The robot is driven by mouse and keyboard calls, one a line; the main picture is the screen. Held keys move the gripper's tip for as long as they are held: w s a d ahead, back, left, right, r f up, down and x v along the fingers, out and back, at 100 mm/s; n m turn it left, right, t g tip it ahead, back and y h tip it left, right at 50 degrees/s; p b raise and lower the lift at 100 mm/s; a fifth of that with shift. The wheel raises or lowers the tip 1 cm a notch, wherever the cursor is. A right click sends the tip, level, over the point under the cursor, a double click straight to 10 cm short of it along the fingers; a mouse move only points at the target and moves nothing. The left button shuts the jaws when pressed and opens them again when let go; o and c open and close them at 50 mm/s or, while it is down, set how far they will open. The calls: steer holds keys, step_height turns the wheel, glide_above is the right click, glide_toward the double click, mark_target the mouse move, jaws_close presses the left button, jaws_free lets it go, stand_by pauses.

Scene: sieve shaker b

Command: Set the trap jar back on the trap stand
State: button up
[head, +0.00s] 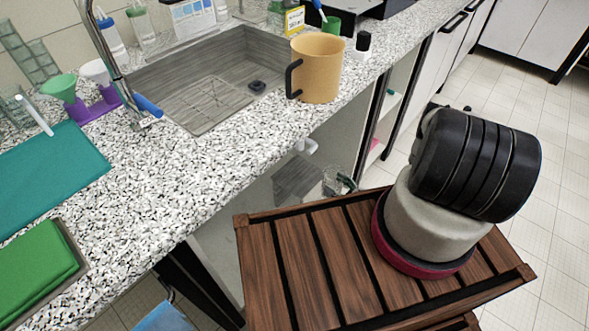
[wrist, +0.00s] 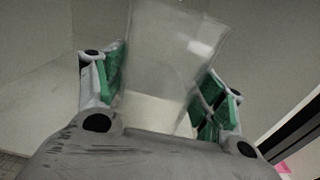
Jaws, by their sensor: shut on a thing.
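The trap jar (wrist: 165,65) is a clear, empty-looking vessel with a pale lower part. In the wrist view it stands between the green-padded fingers of my gripper (wrist: 163,82), which is shut on it. It leans slightly to the right in that view. In the head view the jar (head: 331,183) shows small and partly covered in the open space under the sink counter, with green finger pads beside it. A grey block (head: 298,180) lies just left of it. I cannot tell whether this block is the trap stand, or whether the jar touches anything below.
A grey sink (head: 205,85) is set in the speckled counter (head: 200,175) above the jar. A white fitting (head: 309,146) is close above the jar. An orange mug (head: 319,68) stands near the counter edge. Dark cabinet posts flank the opening.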

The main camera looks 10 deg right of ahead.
steer(key=x, duration=1.3)
steer(key=shift+w, duration=0.15)
steer(key=x, duration=0.3)
steer(key=shift+w+a, duration=0.25)
steer(key=shift+a, duration=0.1)
steer(key=shift+d+f, duration=0.15)
steer(key=shift+f, duration=0.65)
steer(key=shift+f, duration=0.15)
steer(key=o, duration=1.2)
